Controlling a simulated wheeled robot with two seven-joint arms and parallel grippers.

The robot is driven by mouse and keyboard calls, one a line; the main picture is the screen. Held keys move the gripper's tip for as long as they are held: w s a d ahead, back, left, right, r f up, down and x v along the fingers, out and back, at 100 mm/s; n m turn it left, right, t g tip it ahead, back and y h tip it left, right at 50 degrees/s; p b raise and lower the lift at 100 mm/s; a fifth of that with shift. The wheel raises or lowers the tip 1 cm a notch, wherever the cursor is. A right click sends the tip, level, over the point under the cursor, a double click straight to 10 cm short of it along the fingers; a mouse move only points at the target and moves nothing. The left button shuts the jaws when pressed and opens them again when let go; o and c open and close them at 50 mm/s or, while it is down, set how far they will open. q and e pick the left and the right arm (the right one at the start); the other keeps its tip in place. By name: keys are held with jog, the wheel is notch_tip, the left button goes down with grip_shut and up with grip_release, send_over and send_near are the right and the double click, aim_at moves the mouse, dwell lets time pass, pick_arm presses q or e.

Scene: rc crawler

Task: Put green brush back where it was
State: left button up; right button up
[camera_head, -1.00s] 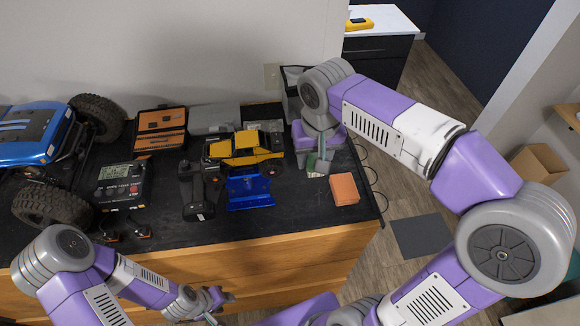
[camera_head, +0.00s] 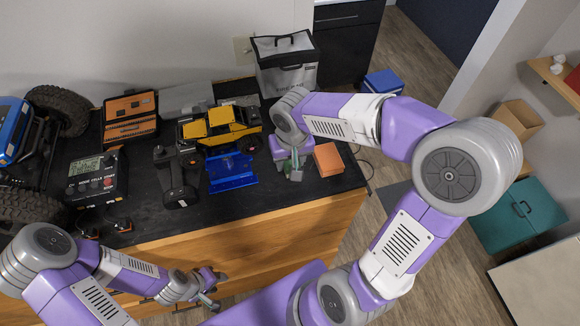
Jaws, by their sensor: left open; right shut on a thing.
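My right gripper (camera_head: 294,174) points down over the right part of the black table top, just left of an orange block (camera_head: 328,160). It is shut on the green brush (camera_head: 288,168), of which only a small green part shows between and beside the fingers. The rest of the brush is hidden by the gripper. I cannot tell whether the brush touches the table. My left gripper (camera_head: 208,301) is open and empty, low in front of the wooden table front.
A blue stand (camera_head: 231,172) and a yellow crawler (camera_head: 220,128) are left of my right gripper. A controller (camera_head: 177,178), charger (camera_head: 96,180) and orange case (camera_head: 130,116) stand further left. A grey-black bag (camera_head: 286,66) stands behind. The front table strip is clear.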

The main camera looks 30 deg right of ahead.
notch_tip(320, 180, down, 3)
jog(key=shift+f, duration=0.2)
jog(key=shift+f+b, duration=0.1)
jog(key=shift+b, duration=0.3)
jog(key=o, duration=1)
